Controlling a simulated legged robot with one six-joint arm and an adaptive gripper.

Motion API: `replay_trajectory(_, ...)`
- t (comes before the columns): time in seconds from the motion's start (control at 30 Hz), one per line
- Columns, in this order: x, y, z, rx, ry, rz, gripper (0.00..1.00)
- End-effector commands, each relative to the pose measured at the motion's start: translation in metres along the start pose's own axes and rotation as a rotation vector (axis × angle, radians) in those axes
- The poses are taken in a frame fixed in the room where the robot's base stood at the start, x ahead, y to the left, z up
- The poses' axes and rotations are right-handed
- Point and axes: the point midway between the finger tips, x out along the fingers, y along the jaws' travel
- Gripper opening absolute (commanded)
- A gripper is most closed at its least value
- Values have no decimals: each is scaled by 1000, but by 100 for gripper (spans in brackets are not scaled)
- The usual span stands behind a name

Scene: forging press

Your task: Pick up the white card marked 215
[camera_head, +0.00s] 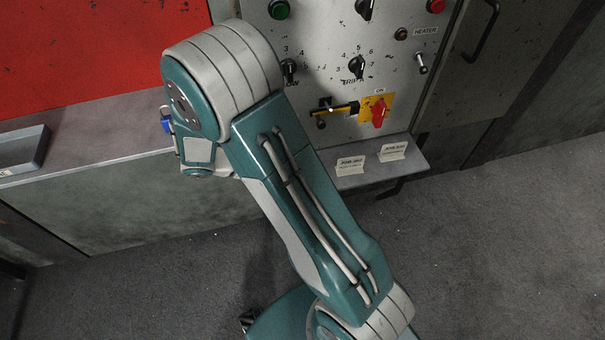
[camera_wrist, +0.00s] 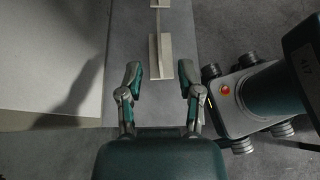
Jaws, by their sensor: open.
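Two small white cards with dark print stand on a grey shelf (camera_head: 408,168) below the control panel in the head view: a nearer left card (camera_head: 351,165) and a right card (camera_head: 393,151). Their numbers are too small to read, so I cannot tell which is 215. In the wrist view my gripper (camera_wrist: 160,77) is open and empty, with its fingers apart. A pale upright card (camera_wrist: 160,58) shows just beyond and between the fingertips, with another pale piece (camera_wrist: 160,4) at the top edge.
The control panel (camera_head: 340,95) above the shelf carries several knobs, a yellow-and-black handle and a red switch (camera_head: 379,112). A grey tray-like block (camera_head: 22,150) lies on the ledge at the left. The floor (camera_head: 500,240) at the right is clear.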

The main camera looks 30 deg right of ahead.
Motion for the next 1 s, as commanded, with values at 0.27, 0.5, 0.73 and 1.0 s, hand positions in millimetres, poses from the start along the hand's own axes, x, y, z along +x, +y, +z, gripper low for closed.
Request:
replay_trajectory(0.27, 27, 0, 3, 1, -1, -5, 47)
replay_trajectory(0.5, 60, 1, 6, 0, 0, -3, 47)
replay_trajectory(0.73, 63, 1, 6, 1, 0, -1, 47)
replay_trajectory(1.0, 63, 1, 6, 2, 1, -1, 0)
